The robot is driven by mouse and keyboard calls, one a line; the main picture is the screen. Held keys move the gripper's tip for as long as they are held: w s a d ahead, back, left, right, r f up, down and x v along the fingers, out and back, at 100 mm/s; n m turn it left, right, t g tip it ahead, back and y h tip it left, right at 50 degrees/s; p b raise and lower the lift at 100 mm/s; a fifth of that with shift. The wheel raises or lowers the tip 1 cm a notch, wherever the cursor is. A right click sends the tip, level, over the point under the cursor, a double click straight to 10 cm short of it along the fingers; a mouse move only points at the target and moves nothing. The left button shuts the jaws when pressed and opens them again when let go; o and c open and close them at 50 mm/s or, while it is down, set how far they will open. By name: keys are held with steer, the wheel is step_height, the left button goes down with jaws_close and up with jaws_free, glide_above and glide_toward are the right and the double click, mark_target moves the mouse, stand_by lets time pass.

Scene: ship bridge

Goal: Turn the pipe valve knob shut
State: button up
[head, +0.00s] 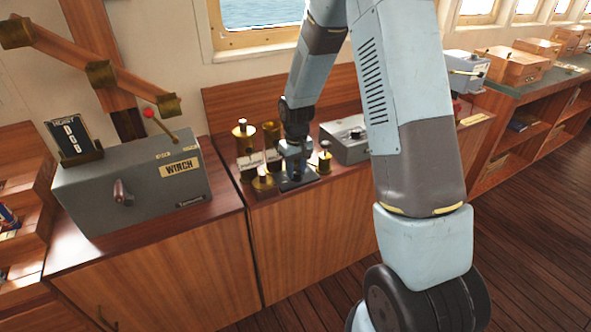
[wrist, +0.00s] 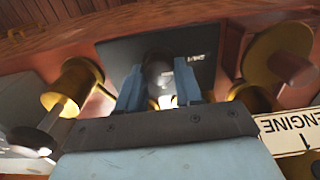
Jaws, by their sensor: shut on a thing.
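My gripper (head: 296,163) points down at a small black plate (head: 298,184) on the wooden console, among brass fittings. In the wrist view its two blue fingers (wrist: 160,82) are closed around a dark rounded knob (wrist: 157,68), one finger on each side. The knob stands on the black plate (wrist: 120,52), which has a small light label too small to read. A bit of brass shows below the knob between the fingers. In the head view my gripper hides the knob, and how far it is turned cannot be told.
Brass fittings (wrist: 75,88) and (wrist: 278,55) stand close on both sides of my fingers. A white label reading "ENGINE 1" (wrist: 292,130) is at right. In the head view, a grey winch box (head: 130,180) stands left and a grey box (head: 345,138) right.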

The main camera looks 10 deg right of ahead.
mark_target(296, 171)
steer(key=o, duration=1)
steer(key=shift+o, duration=0.2)
steer(key=shift+r, duration=0.1)
step_height(296, 171, up, 14)
steer(key=shift+f, duration=0.25)
